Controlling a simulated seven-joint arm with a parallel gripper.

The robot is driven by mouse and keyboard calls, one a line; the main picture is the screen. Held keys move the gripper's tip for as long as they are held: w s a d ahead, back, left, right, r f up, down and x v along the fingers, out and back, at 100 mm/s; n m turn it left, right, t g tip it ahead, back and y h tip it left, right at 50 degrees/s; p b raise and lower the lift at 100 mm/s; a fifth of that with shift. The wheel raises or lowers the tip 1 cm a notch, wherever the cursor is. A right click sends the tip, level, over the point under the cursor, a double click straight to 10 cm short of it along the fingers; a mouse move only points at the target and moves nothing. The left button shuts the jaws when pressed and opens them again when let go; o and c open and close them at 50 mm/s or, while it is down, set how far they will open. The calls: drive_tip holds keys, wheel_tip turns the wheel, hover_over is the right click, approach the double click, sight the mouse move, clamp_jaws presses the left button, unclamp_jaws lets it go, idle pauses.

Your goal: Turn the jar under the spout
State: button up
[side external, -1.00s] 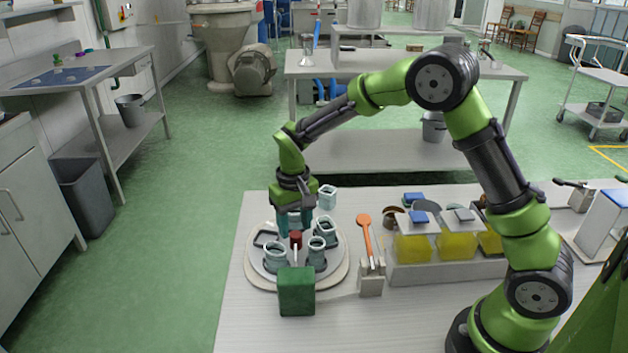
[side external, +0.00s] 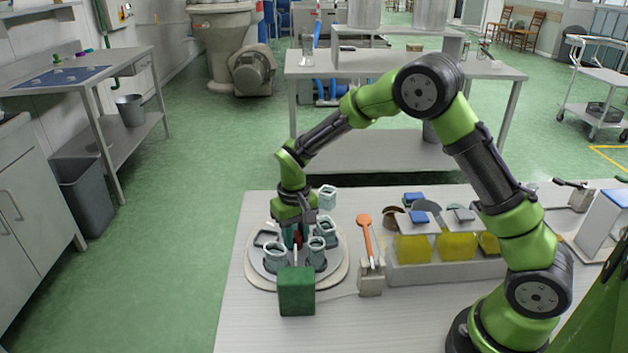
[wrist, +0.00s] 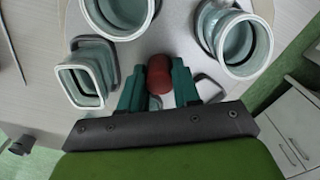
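A round turntable (side external: 335,268) on the white bench carries several grey-green glass jars around a red knob (side external: 298,238) at its middle. A round jar (side external: 275,258) stands front left, another jar (side external: 317,250) front right, and a squarer one (side external: 327,198) at the back. My gripper (side external: 296,236) points down over the middle. In the wrist view its teal fingers (wrist: 159,88) stand either side of the red knob (wrist: 160,80); they look open, with contact unclear. A square-mouthed jar (wrist: 82,85) is at left there. I cannot clearly identify a spout.
A dark green block (side external: 297,291) stands at the turntable's front edge. A stand with an orange spoon-shaped lever (side external: 365,235) is just right of it. A rack (side external: 445,270) of yellow-filled containers is further right. The bench front is clear.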

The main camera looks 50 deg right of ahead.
drive_tip(key=m, duration=1.1)
drive_tip(key=shift+m, duration=0.5)
drive_tip(key=m, duration=1)
drive_tip(key=o, duration=0.7)
